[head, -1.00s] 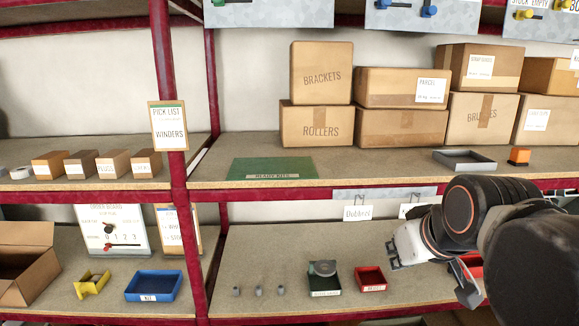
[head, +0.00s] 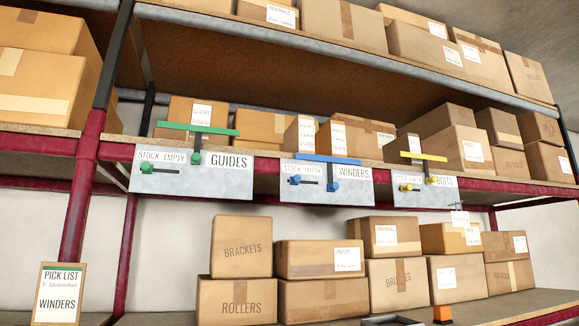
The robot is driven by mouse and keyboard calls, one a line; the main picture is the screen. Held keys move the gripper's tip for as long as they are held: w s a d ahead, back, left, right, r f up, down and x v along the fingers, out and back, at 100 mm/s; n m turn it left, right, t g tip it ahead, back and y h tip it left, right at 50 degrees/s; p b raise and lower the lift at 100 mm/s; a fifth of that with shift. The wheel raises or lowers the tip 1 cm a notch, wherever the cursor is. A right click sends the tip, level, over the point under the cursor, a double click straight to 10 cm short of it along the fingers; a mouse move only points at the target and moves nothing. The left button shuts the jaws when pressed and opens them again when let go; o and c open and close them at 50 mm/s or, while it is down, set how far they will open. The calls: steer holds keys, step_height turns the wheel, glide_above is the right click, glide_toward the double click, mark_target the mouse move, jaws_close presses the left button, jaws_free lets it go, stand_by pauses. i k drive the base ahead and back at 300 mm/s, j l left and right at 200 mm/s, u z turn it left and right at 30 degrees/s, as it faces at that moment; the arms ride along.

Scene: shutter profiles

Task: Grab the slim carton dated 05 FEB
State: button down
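Two slim upright cartons stand on the middle shelf above the WINDERS sign in the head view, one at left (head: 291,140) and one beside it (head: 324,142). Each has a white label with small print, and I cannot read a date such as 05 FEB on either. A blue bar (head: 328,158) crosses in front of their lower parts. A wider carton (head: 356,128) with a label stands just right of them. My gripper is out of view.
Sign plates for GUIDES (head: 225,180), WINDERS (head: 350,190) and BOLTS (head: 410,198) hang on the shelf edge, with green, blue and yellow bars and knobs. A pick list (head: 59,293) reads WINDERS. Larger cartons, including BRACKETS (head: 241,247) and ROLLERS (head: 236,300), stand below.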

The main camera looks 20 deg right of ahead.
mark_target(299, 136)
steer(key=i+j+z, duration=0.2)
steer(key=j+z, duration=0.2)
steer(key=i+j+z, duration=0.1)
steer(key=j+z, duration=0.25)
steer(key=j, duration=0.25)
steer(key=j+z, duration=0.4)
steer(key=j, duration=0.15)
